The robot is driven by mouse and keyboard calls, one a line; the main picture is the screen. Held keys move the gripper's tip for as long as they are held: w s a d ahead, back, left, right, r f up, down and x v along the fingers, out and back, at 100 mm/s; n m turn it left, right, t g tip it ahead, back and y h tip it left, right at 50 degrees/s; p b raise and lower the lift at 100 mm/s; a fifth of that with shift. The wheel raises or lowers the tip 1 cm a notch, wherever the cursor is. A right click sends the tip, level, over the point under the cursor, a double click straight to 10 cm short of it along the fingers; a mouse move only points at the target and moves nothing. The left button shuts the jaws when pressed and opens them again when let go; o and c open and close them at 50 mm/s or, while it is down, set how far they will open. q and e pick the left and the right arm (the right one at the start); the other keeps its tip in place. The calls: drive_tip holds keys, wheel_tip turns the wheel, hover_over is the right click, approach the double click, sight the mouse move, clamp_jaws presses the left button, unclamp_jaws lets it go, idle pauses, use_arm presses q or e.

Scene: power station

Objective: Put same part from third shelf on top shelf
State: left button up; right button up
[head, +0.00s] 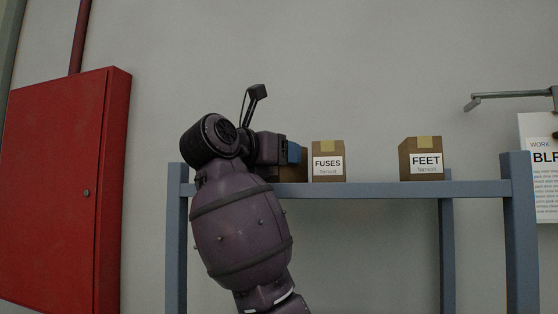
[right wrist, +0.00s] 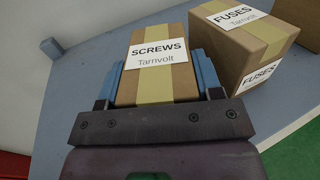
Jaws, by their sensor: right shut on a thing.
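My right gripper (head: 290,152) is at the left end of the blue-grey top shelf (head: 375,189) in the head view. In the right wrist view, its blue fingers (right wrist: 160,78) are on both sides of a brown cardboard box labelled SCREWS Tarnvolt (right wrist: 153,90), shut on it. The box is upright at the shelf; whether its base rests on the surface is hidden. In the head view the SCREWS box is mostly hidden behind the gripper. A FUSES box (head: 328,174) stands just right of it, and a FEET box (head: 421,172) farther right. My left gripper is not in view.
A red wall cabinet (head: 60,190) is at the left. Shelf posts (head: 520,230) stand at the ends, with a paper sign (head: 543,150) and metal bracket (head: 510,96) at the right. The top shelf is clear between FUSES and FEET. The lower shelves are not in view.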

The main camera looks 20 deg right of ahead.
drive_tip(key=o, duration=1.1)
drive_tip(key=shift+a+r, duration=0.1)
drive_tip(key=shift+r, duration=0.1)
drive_tip(key=shift+s+a+f, duration=0.1)
drive_tip(key=shift+s+a, duration=0.2)
drive_tip(key=shift+b+v, duration=1.2)
drive_tip(key=shift+v, duration=4.35)
